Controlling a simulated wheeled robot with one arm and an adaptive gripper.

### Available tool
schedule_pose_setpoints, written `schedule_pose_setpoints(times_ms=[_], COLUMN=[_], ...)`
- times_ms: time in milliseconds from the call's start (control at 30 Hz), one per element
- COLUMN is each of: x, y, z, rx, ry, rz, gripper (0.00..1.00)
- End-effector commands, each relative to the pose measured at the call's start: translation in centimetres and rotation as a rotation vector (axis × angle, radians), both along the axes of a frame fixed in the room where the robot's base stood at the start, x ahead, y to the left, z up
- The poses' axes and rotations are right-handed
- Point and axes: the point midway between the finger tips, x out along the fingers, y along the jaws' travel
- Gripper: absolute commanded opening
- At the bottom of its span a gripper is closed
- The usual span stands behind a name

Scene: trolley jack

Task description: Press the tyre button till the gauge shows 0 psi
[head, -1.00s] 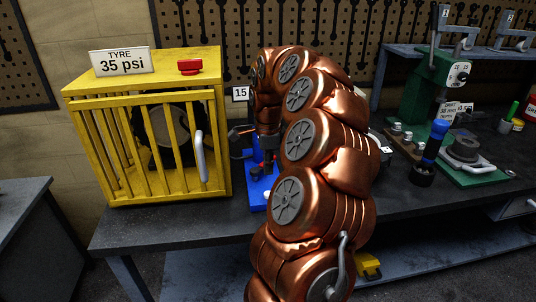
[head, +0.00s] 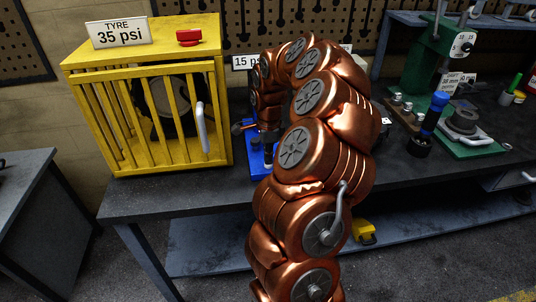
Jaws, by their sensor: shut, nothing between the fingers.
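The red tyre button (head: 188,38) sits on top of the yellow cage (head: 214,52) at the left of the bench. Beside it stands a white sign (head: 120,33) reading "TYRE 35 psi". A dark tyre (head: 183,118) shows behind the cage bars. My copper arm arches up in the middle and bends down on its far side. My gripper (head: 269,158) is small and dark, shut and empty. It points down in front of a blue device, right of the cage and well below the button, apart from it.
The blue device (head: 257,166) is partly hidden by my arm, with a "15 ps…" sign (head: 246,62) behind it. A blue-handled tool (head: 432,118) and a green press (head: 424,60) stand to the right. The space above the cage is clear.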

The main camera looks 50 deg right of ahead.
Motion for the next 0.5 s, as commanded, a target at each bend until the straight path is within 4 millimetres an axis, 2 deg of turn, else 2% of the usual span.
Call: schedule_pose_setpoints(times_ms=[500], x=[-0.1], y=[-0.2], z=[-1.7], rx=[-0.002], ry=[0.004], rz=[-0.004], gripper=[0.00])
